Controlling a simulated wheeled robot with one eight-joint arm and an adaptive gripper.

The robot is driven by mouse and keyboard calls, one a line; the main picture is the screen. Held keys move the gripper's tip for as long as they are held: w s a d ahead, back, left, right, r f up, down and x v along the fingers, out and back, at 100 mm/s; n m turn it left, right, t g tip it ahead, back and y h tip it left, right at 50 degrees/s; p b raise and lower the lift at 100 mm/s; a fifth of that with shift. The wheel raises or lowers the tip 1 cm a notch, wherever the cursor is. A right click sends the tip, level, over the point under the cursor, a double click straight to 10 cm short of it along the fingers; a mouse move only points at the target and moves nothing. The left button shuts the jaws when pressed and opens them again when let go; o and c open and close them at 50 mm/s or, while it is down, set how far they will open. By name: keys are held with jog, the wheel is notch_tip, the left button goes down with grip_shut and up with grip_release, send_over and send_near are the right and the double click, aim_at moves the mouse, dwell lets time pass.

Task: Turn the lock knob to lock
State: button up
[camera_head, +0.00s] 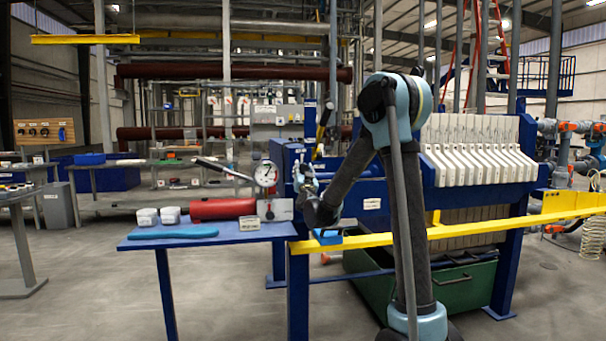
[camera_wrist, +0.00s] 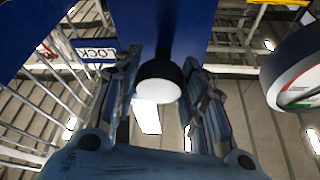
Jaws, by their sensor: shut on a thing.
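The lock knob (camera_wrist: 158,82), black with a pale rounded end, sits between the two fingers of my gripper (camera_wrist: 165,88) in the wrist view. My gripper is shut on it. The knob's shaft runs up against a dark blue panel (camera_wrist: 185,25). A "LOCK" label (camera_wrist: 97,53) shows to the left of the knob. In the head view my gripper (camera_head: 303,180) is at the left end of the blue filter press (camera_head: 286,160), and the knob is hidden there by the gripper and arm.
A round pressure gauge (camera_head: 265,174) stands just left of my gripper and shows large at the right in the wrist view (camera_wrist: 298,75). A yellow rail (camera_head: 370,240) crosses below my arm.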

jog(key=m+h, duration=0.1)
jog(key=m, duration=0.2)
jog(key=m+h, duration=0.2)
jog(key=m, duration=0.1)
jog(key=m+g+h, duration=0.1)
jog(key=m, duration=0.2)
jog(key=m+h, duration=0.1)
jog(key=m, duration=0.1)
jog(key=shift+r+m+g, duration=0.1)
jog(key=shift+m+g, duration=0.3)
jog(key=m+g, duration=0.1)
jog(key=m, duration=0.1)
jog(key=m+h, duration=0.1)
jog(key=m, duration=0.1)
jog(key=shift+d+m+g, duration=0.1)
jog(key=shift+m+g, duration=0.2)
jog(key=shift+g, duration=0.1)
jog(key=shift+m+g, duration=0.6)
jog(key=shift+m, duration=0.9)
jog(key=o, duration=1.1)
jog(key=shift+c, duration=0.2)
